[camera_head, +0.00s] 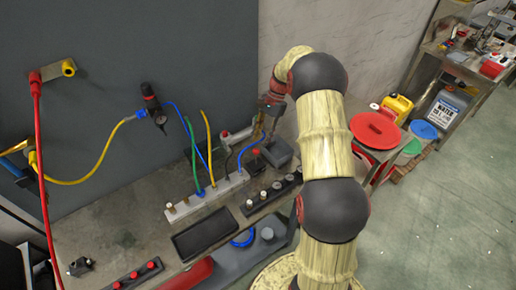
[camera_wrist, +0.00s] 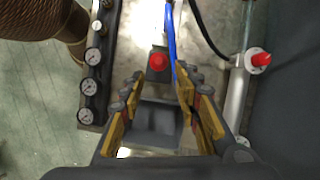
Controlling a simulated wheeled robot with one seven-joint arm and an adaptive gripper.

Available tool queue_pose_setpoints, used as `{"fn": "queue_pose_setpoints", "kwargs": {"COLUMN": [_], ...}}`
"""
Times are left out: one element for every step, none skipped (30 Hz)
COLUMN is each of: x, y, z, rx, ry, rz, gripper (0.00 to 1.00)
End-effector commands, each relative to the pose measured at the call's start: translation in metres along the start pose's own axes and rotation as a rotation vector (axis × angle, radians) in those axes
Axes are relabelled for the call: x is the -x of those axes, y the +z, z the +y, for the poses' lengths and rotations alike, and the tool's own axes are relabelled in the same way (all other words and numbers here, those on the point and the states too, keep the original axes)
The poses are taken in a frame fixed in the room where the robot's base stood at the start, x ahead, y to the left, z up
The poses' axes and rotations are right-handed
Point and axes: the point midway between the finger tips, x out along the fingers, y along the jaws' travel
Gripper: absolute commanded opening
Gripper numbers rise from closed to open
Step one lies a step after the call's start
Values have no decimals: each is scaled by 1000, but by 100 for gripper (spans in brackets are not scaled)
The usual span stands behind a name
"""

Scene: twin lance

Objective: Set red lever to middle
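No part is clearly recognisable as a red lever. A red knob (camera_wrist: 261,59) sits on a pale pipe at the right of the wrist view; a red end (camera_head: 225,133) also shows on a pipe by the wall in the head view. A round red button (camera_wrist: 160,61) on a small dark box lies just beyond my fingertips; in the head view the red button (camera_head: 256,151) is below my gripper. My gripper (camera_wrist: 159,82) is open and empty, its yellow fingers spread. In the head view my gripper (camera_head: 270,106) is small and near the wall, above the bench's back end.
A dark open box (camera_wrist: 156,118) lies beneath my fingers. A strip of gauges (camera_wrist: 91,85) runs at the left of the wrist view. A white strip (camera_head: 205,197) with cables stands on the bench, beside a black tray (camera_head: 204,234). A blue cable (camera_wrist: 170,35) passes near the button.

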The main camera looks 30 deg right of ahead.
Motion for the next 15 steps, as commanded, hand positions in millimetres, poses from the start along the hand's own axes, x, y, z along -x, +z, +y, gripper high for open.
{"fn": "queue_pose_setpoints", "kwargs": {"x": [9,14,19,22,25,28,30,31,33,33,34,34,34,34,34], "y": [-1,-1,-1,-1,-1,-1,0,0,0,0,0,0,0,0,0], "z": [0,0,0,0,0,0,0,0,0,0,0,0,0,0,0], "rx": [-1,0,0,0,0,0,0,0,0,0,0,0,0,0,0], "ry": [-1,-2,-1,-1,-1,0,0,1,1,1,1,1,1,1,1], "rz": [1,2,1,1,1,0,0,-1,-1,-1,-1,-1,-1,-1,-1], "gripper": [33,33,33,33,33,33,33,33,33,33,33,33,33,33,33]}}
